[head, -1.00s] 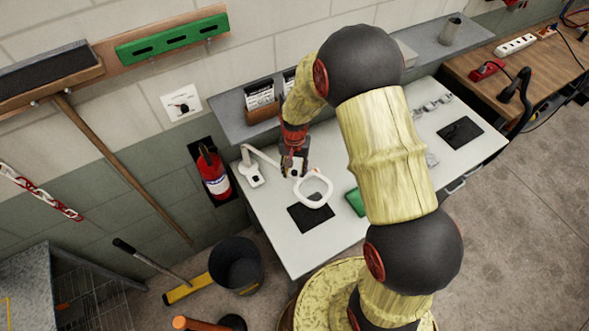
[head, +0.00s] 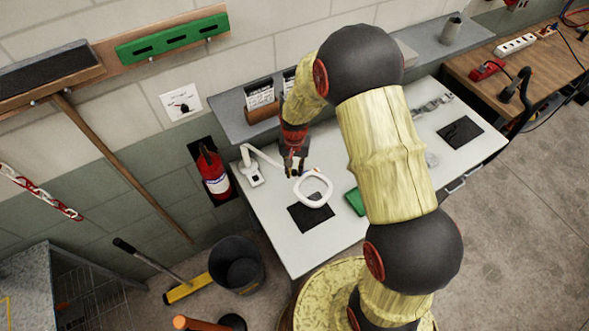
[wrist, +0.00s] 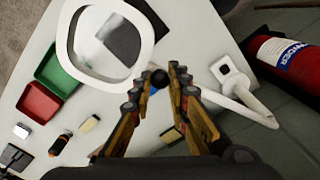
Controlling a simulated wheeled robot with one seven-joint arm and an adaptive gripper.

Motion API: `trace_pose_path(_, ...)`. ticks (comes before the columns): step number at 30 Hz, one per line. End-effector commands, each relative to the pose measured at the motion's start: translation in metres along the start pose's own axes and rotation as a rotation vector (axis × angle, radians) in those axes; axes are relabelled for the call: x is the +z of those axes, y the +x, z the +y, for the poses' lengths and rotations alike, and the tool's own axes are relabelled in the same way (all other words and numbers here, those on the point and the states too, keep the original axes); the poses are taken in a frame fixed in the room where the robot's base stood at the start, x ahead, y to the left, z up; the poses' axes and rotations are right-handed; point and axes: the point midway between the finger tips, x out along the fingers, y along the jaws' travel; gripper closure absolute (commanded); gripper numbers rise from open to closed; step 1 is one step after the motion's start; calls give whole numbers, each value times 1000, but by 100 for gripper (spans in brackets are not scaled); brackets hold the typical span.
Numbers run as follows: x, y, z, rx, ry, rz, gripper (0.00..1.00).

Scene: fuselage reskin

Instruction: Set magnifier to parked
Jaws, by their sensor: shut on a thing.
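The magnifier is a white ring-shaped lens head (head: 311,206) on a jointed white arm, with its white base (head: 251,178) at the left end of the table. The lens hangs over the table, partly above a black mat (head: 298,217). In the wrist view the ring (wrist: 66,44) is at upper left and the base (wrist: 232,78) at right. The fingers partly hide the grip.
A green bin (head: 355,202) and a red bin (wrist: 40,104) stand on the table beside the lens. A red fire extinguisher (head: 214,176) hangs on the wall left of the table. A grey shelf (head: 228,123) runs behind. A black bucket (head: 237,266) stands on the floor.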

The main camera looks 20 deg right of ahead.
Motion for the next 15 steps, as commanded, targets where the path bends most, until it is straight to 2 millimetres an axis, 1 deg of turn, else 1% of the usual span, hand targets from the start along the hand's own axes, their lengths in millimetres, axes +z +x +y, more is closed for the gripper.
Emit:
trace_pose_path(12, -1, -1, 0, -1, -1, 2, 100)
trace_pose_path(15, -6, 0, 2, -1, -17, 2, 100)
